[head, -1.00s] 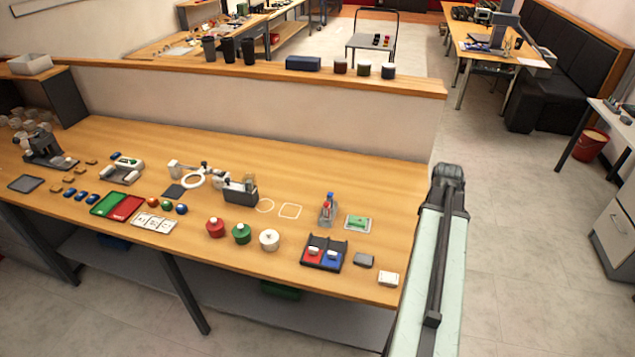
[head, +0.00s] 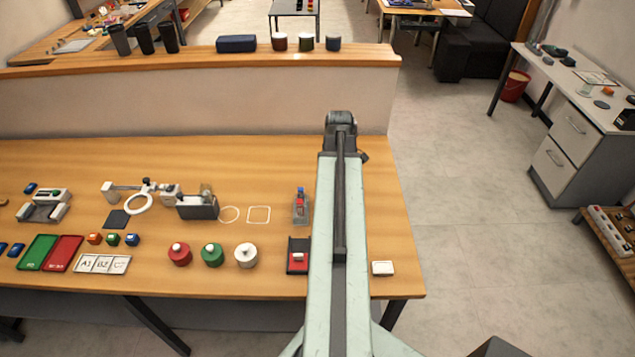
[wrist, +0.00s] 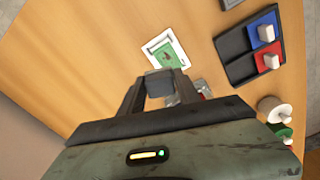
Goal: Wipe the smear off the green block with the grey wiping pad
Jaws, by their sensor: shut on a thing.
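My gripper (wrist: 160,92) is shut on the grey wiping pad (wrist: 159,83), a small dark grey block between the fingers in the wrist view. The green block (wrist: 166,57) lies just beyond the pad on a pale plate (wrist: 152,46) on the wooden bench. The pad partly overlaps the near side of the plate in the picture; whether it touches the block I cannot tell. A small mark shows on the green face, too small to make out as the smear.
A black tray (wrist: 233,43) with red and blue compartments lies right of the plate in the wrist view. A bottle stand (head: 300,208) stands left of my arm. Lidded round pots (head: 246,256) sit further left. A white box (head: 382,268) is near the bench's front corner.

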